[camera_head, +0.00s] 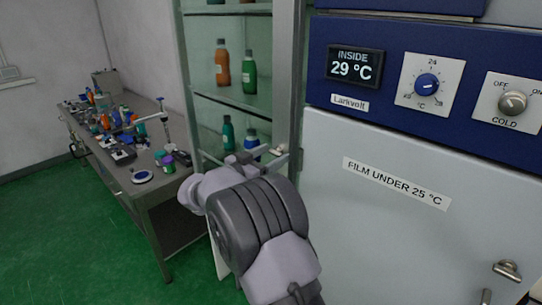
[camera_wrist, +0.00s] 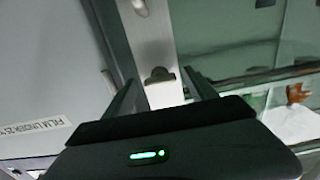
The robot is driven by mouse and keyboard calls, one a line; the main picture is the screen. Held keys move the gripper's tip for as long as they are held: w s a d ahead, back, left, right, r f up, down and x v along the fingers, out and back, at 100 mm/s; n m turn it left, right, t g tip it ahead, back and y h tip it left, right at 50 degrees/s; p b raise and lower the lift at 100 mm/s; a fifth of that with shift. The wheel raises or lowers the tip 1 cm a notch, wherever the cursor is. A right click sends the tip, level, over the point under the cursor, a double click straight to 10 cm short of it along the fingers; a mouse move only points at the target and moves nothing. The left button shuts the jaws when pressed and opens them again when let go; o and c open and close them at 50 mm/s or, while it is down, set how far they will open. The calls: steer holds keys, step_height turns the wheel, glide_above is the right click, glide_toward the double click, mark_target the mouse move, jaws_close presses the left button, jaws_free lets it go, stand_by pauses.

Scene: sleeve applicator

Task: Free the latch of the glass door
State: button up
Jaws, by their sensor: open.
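The glass door (camera_head: 232,108) of a tall cabinet stands left of the blue and grey unit in the head view, with a grey metal frame post (camera_head: 288,75) at its right. In the wrist view the pale metal frame strip (camera_wrist: 153,45) runs down between the fingers of my gripper (camera_wrist: 160,90). A small dark metal fitting (camera_wrist: 159,75), which looks like the latch, sits on that strip between the open fingers. I cannot tell whether either finger touches it.
The blue and grey unit (camera_head: 400,160) stands close on the right, with dials and a handle (camera_head: 507,270). Bottles (camera_head: 249,72) stand on shelves behind the glass. A cluttered bench (camera_head: 150,190) is at the left. Green floor in front of the bench is clear.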

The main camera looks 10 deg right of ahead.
steer(key=c, duration=1.4)
steer(key=shift+f+n+b, duration=0.1)
steer(key=shift+n+b, duration=0.2)
steer(key=shift+b, duration=0.05)
steer(key=n+b, duration=0.2)
steer(key=shift+n, duration=0.4)
steer(key=n+b, duration=0.1)
steer(key=n, duration=0.3)
steer(key=shift+n, duration=0.3)
steer(key=n, duration=0.5)
steer(key=shift+p, duration=0.4)
steer(key=shift+n+p, duration=0.9)
steer(key=shift+n, duration=1.5)
